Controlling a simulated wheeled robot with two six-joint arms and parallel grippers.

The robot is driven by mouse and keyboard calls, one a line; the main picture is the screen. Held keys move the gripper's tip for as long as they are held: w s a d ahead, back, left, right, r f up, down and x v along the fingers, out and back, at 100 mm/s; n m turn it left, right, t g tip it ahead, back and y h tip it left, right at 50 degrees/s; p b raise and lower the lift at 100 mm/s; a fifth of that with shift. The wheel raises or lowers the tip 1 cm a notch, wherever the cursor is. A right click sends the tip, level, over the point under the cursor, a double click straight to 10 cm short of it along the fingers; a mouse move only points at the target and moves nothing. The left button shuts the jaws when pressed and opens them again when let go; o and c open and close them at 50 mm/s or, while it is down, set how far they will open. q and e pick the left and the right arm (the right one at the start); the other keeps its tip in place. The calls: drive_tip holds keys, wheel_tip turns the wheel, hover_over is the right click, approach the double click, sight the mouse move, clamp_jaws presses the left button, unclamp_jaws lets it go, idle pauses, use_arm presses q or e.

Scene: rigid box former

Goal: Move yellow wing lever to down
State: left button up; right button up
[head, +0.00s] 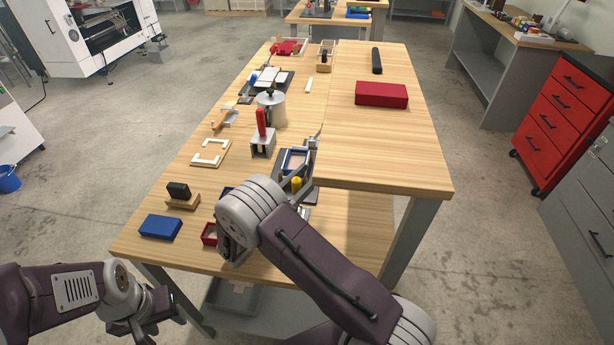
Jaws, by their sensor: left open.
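A small yellow part, likely the yellow wing lever (297,183), stands upright on the near side of a grey box-forming fixture (306,160) with a blue piece in it, near the table's middle. My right arm passes just in front and hides part of the fixture. My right gripper (231,252) points down over the table's near edge, left of and nearer than the lever. Its fingers are mostly hidden, so its opening is unclear. My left gripper (172,306) is open and empty, low in front of the table and away from the lever.
A blue box (160,227), a black-topped wooden block (180,195), a red tray (210,233) and a red-handled clamp (262,142) stand around the near left. A red box (381,94) lies at the far right. The table's right part is largely clear.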

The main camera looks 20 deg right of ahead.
sight(293, 190)
drive_tip(key=shift+a, duration=0.1)
drive_tip(key=b+v, duration=0.1)
drive_tip(key=v, duration=0.8)
